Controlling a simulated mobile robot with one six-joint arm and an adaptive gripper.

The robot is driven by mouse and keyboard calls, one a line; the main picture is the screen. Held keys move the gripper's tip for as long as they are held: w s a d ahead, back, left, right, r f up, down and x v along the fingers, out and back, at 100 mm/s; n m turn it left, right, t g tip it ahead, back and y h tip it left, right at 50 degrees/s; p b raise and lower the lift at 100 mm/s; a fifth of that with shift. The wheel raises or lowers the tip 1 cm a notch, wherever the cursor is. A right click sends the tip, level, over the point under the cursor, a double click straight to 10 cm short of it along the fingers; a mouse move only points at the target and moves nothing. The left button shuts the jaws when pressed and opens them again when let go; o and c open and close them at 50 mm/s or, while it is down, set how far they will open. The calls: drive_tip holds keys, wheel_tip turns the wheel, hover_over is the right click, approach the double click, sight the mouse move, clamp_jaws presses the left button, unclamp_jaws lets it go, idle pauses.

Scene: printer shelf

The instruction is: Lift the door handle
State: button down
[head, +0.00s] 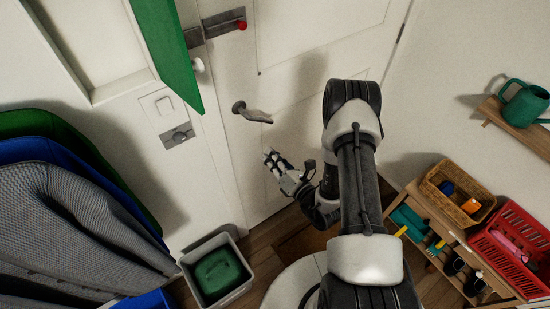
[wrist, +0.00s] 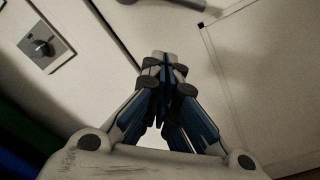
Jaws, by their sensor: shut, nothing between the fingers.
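The door handle (head: 252,113) is a grey lever on the white door (head: 290,60), pointing right from its round mount. My gripper (head: 270,157) is below the handle and apart from it, in front of the door. In the wrist view my gripper (wrist: 163,58) has its fingers together with nothing between them. A grey part of the handle (wrist: 182,3) shows at the top edge of the wrist view, beyond the fingertips; the rest of it is cut off.
A latch with a red knob (head: 241,25) sits above the handle. A green panel (head: 165,45) hangs at upper left. A switch plate (head: 170,118) is left of the door. A grey bin (head: 238,290) stands below; a shelf with baskets (head: 425,190) is at right.

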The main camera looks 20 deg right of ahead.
drive_tip(key=w+r, duration=0.2)
drive_tip(key=w, duration=0.5)
drive_tip(key=shift+w+r+b, duration=0.3)
drive_tip(key=shift+w+b, duration=0.05)
drive_tip(key=shift+b, duration=0.1)
drive_tip(key=shift+d, duration=0.15)
